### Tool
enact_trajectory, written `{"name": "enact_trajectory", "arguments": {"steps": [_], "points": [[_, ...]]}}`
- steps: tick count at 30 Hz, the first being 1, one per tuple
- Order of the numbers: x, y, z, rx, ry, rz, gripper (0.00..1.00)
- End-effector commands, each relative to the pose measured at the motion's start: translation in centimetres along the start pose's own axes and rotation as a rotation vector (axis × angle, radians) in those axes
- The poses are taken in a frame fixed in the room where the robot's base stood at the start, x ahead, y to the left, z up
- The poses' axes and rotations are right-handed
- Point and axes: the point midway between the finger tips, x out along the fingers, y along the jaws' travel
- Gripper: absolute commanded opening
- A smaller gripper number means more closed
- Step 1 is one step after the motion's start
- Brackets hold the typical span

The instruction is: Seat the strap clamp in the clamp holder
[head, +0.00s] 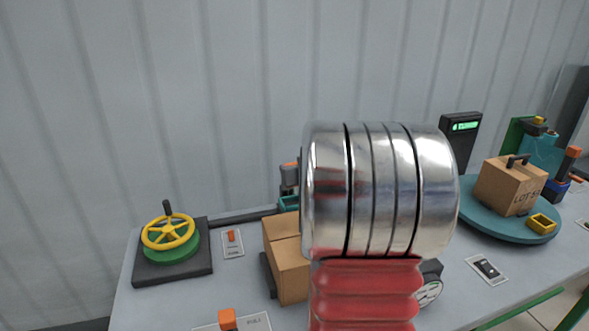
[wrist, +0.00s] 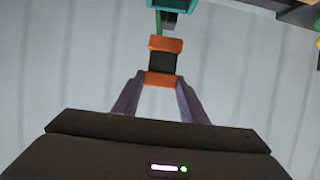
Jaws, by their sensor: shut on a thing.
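In the wrist view, my gripper (wrist: 160,82) is shut on an orange and black piece, seemingly the strap clamp (wrist: 164,62). Its orange lower end sits between the two fingertips, with a dark middle and an orange upper band beyond them. A teal part with a dark piece (wrist: 169,20) below it shows past the clamp at the top edge; I cannot tell whether the clamp touches it. In the head view, my arm hides the gripper. I cannot identify the clamp holder for certain.
On the grey table stand a yellow handwheel (head: 168,232), a cardboard box (head: 290,262), a dial gauge (head: 429,291) and a teal turntable (head: 478,218) carrying another carton (head: 510,185). A dark display post (head: 460,138) stands behind. The table's left end has some free room.

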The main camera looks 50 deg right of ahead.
Motion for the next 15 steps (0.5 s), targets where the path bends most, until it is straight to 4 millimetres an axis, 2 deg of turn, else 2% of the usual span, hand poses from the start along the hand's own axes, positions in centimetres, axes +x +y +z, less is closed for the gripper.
{"name": "enact_trajectory", "arguments": {"steps": [15], "points": [[0.26,-0.05,0.62,0.000,-0.002,-0.001,0.13]]}}
